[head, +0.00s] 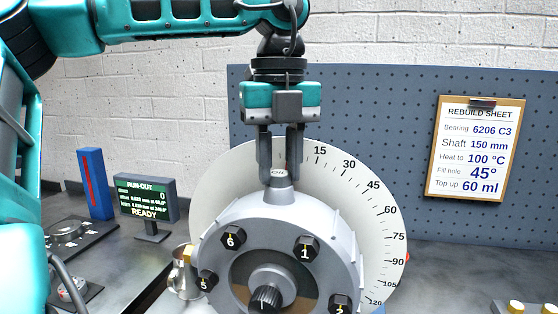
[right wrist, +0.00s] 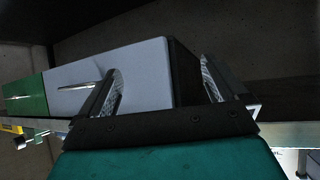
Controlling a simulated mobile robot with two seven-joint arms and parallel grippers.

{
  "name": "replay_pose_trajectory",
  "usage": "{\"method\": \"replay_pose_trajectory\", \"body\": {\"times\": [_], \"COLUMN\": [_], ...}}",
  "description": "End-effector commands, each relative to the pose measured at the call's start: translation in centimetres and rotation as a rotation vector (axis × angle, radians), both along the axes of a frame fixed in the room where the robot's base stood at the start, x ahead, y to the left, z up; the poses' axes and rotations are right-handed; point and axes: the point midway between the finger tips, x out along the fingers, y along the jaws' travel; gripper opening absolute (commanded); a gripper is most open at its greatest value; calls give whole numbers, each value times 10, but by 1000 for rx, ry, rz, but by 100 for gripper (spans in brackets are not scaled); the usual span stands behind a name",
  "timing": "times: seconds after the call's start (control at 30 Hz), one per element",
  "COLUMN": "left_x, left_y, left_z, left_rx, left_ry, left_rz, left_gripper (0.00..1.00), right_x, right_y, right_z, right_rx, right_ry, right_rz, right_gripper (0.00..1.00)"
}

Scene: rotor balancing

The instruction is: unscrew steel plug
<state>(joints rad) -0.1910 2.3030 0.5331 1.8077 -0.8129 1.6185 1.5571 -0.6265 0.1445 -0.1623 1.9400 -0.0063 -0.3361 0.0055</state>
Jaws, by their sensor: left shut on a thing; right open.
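The steel plug (head: 279,172), with dark lettering on it, sits at the top of the round grey housing (head: 240,213). My left gripper (head: 280,178) points straight down from above. Its two fingers are shut on the plug, one on each side, and hide part of it. I cannot tell how far the plug is threaded in. My right gripper (right wrist: 160,68) shows only in the right wrist view; its fingers are apart, with a pale grey box-like thing beyond them. I cannot tell that anything is between them.
Numbered dark bolts (head: 306,247) ring the housing face. A white degree dial (head: 385,190) stands behind it. A run-out display (head: 146,199) reads READY at left, near a blue upright block (head: 95,184). A metal jug (head: 184,275) stands beside the housing. A rebuild sheet (head: 475,150) hangs on the pegboard.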

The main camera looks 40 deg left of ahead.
Motion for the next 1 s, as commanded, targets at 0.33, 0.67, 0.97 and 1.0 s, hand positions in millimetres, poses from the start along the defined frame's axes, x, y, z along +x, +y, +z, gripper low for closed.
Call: {"method": "replay_pose_trajectory", "body": {"times": [0.33, 0.67, 0.97, 1.0], "left_x": [0, 0, 0, 0], "left_y": [0, 0, 0, 0], "left_z": [-2, 2, 2, 2], "left_rx": [6, -1, -2, -2], "left_ry": [-4, -1, 1, 1], "left_rz": [276, 871, 1268, 1321], "left_gripper": [2, 2, 2, 2], "right_x": [2, 1, 1, 1], "right_y": [1, 1, 1, 1], "right_z": [-12, -22, -16, -15], "right_rx": [3, 4, 3, 3], "right_ry": [-4, -2, -2, -2], "right_rz": [-2, -2, -2, -2], "right_gripper": [99, 99, 99, 99]}}
